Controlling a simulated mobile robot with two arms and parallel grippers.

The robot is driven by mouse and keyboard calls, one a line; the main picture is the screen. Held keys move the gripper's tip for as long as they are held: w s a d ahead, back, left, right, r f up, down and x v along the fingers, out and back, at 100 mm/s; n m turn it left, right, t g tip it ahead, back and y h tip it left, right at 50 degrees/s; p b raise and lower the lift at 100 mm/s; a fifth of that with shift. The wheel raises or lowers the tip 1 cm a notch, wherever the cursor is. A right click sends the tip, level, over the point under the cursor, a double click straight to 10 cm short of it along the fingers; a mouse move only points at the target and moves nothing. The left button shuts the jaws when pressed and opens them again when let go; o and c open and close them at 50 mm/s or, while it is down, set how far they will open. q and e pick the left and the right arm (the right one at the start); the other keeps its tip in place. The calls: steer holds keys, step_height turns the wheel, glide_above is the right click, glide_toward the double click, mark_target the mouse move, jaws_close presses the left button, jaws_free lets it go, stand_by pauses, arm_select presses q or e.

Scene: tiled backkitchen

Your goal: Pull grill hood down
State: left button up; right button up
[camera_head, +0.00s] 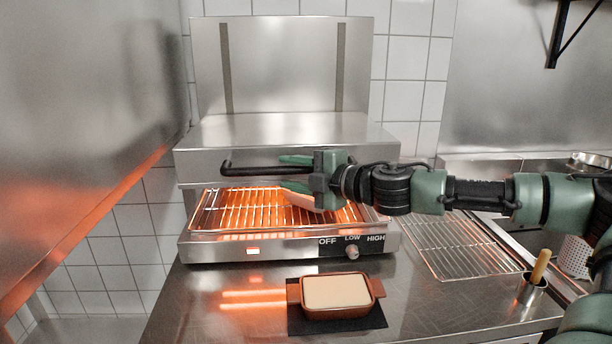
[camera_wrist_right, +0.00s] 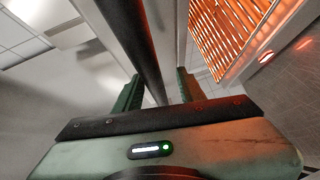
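The steel grill hood (camera_head: 270,130) sits above the glowing grill rack (camera_head: 240,212), with an open gap between them. A black bar handle (camera_head: 255,169) runs along the hood's front. My right gripper (camera_head: 284,173) reaches in from the right at the handle, with one finger above the bar and one below. In the wrist view, the handle (camera_wrist_right: 133,45) passes between the two open fingers (camera_wrist_right: 158,93), with space beside it. I cannot tell whether either finger touches it. My left gripper is in neither view.
A brown dish with pale filling (camera_head: 337,292) stands on a black mat (camera_head: 308,325) before the grill's control knob (camera_head: 352,252). A wire rack (camera_head: 455,252) and a cup with a wooden-handled tool (camera_head: 533,290) are at right. A metal panel (camera_head: 75,130) borders the left.

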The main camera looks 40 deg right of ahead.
steer(key=shift+s+d+r+p, duration=0.2)
steer(key=shift+s+r+p, duration=0.25)
steer(key=shift+s, duration=0.1)
steer(key=shift+s+p, duration=0.45)
steer(key=shift+s, duration=0.05)
steer(key=shift+s+f, duration=0.15)
steer(key=shift+s, duration=0.1)
steer(key=shift+b+v, duration=0.5)
steer(key=shift+v, duration=0.45)
steer(key=b+v, duration=0.2)
steer(key=shift+s+d+f, duration=0.1)
steer(key=shift+s+f, duration=0.05)
steer(key=shift+s, duration=0.15)
